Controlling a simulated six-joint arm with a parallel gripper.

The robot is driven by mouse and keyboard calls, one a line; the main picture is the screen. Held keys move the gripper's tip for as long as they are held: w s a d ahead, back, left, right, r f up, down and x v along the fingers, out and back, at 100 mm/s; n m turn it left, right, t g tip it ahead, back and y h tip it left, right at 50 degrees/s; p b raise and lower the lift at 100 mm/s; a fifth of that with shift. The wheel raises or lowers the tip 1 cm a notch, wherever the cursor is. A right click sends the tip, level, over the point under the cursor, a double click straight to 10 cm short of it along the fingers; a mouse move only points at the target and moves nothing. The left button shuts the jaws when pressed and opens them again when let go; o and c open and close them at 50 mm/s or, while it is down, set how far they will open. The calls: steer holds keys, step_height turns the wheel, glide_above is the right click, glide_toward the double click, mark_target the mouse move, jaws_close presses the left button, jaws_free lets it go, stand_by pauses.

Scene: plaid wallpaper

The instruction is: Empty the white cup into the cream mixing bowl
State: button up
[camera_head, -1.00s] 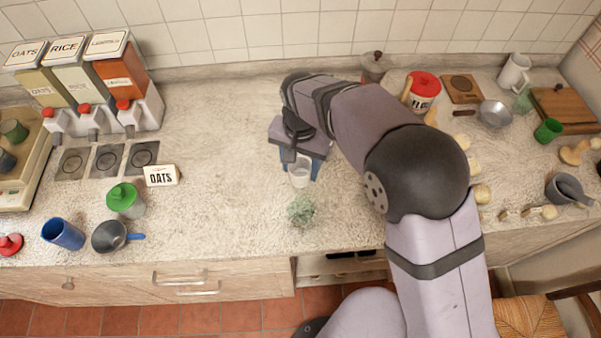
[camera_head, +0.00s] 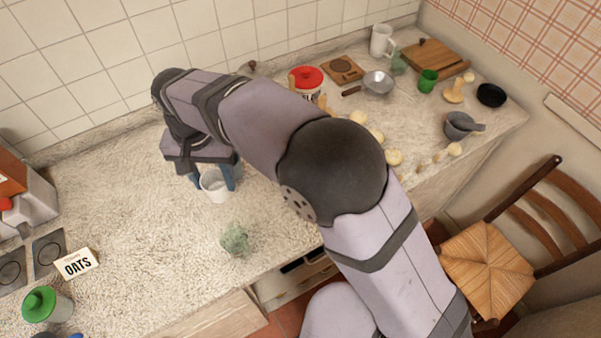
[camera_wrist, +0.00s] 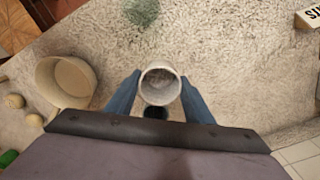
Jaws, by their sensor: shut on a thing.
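The white cup (camera_head: 214,186) is held between the blue fingers of my gripper (camera_head: 212,177), over the counter left of my forearm. It looks upright. In the wrist view the cup (camera_wrist: 160,87) sits between both fingers, its round mouth facing the camera. Something greyish shows inside, but I cannot tell what it is. The cream mixing bowl (camera_wrist: 66,82) stands on the counter at the left of the wrist view, apart from the cup. In the head view the bowl is hidden behind my arm.
A red-lidded canister (camera_head: 306,78) and a metal pan (camera_head: 377,83) stand beyond my arm. Counter left of the cup is clear.

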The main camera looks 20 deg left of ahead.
steer(key=w+d+f+m+p, duration=0.2)
steer(key=w+m+p, duration=0.2)
steer(key=m, duration=0.3)
steer(key=w+d+f+m+p, duration=0.2)
steer(key=w+m+p, duration=0.1)
steer(key=m, duration=0.5)
steer(key=w+d+f+m+p, duration=0.1)
steer(key=w+d+m+p, duration=0.1)
steer(key=w+m+p, duration=0.2)
steer(key=shift+w+f+m+p, duration=0.2)
steer(key=shift+w+m, duration=0.1)
steer(key=shift+m, duration=0.55)
steer(key=shift+w+f+m+p, duration=0.1)
steer(key=shift+w+f+m, duration=0.15)
steer(key=shift+m, duration=0.6)
steer(key=shift+w+d+f+m+p, duration=0.2)
steer(key=shift+f+m+p, duration=0.15)
steer(key=shift+m, duration=0.5)
steer(key=shift+w+d+f+m+p, duration=0.2)
steer(key=shift+f+m+p, duration=0.1)
steer(key=shift+m, duration=0.55)
steer(key=shift+d, duration=0.1)
